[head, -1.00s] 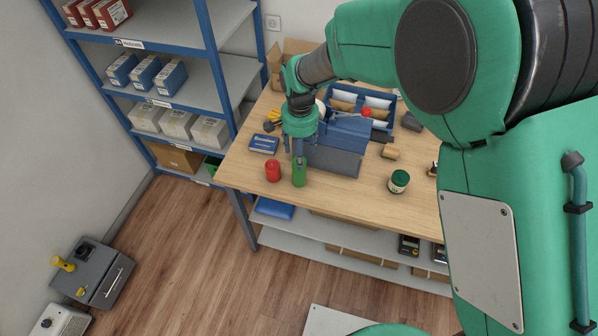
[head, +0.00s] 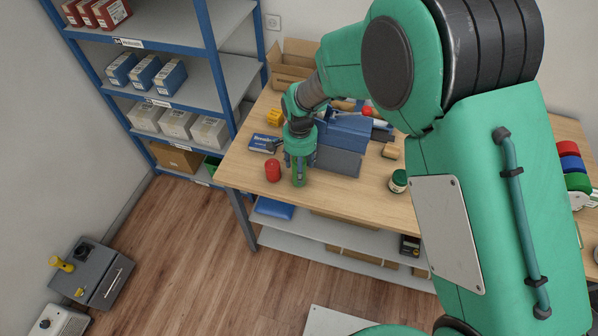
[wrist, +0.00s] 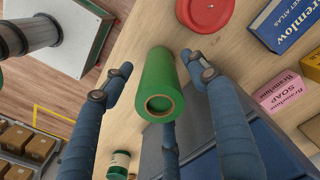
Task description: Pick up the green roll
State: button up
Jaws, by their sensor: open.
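The green roll (head: 299,180) stands upright near the front edge of the wooden counter (head: 335,194). My gripper (head: 299,164) is above and around its upper part in the head view. In the wrist view the green roll (wrist: 170,72) shows its hollow end, with my gripper's blue-sleeved fingers (wrist: 160,88) spread on several sides of it. Gaps show between the roll and the left and right fingers. The lower finger is close to the roll; I cannot tell whether it touches. The fingers partly hide the roll in the head view.
A green jar (head: 398,181) stands farther right. The counter between is clear.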

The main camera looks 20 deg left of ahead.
jog(key=shift+s+a+f+b, duration=0.15)
jog(key=shift+f+b, duration=0.2)
jog(key=shift+f, duration=2.2)
jog(key=shift+c, duration=0.2)
jog(key=c, duration=1.3)
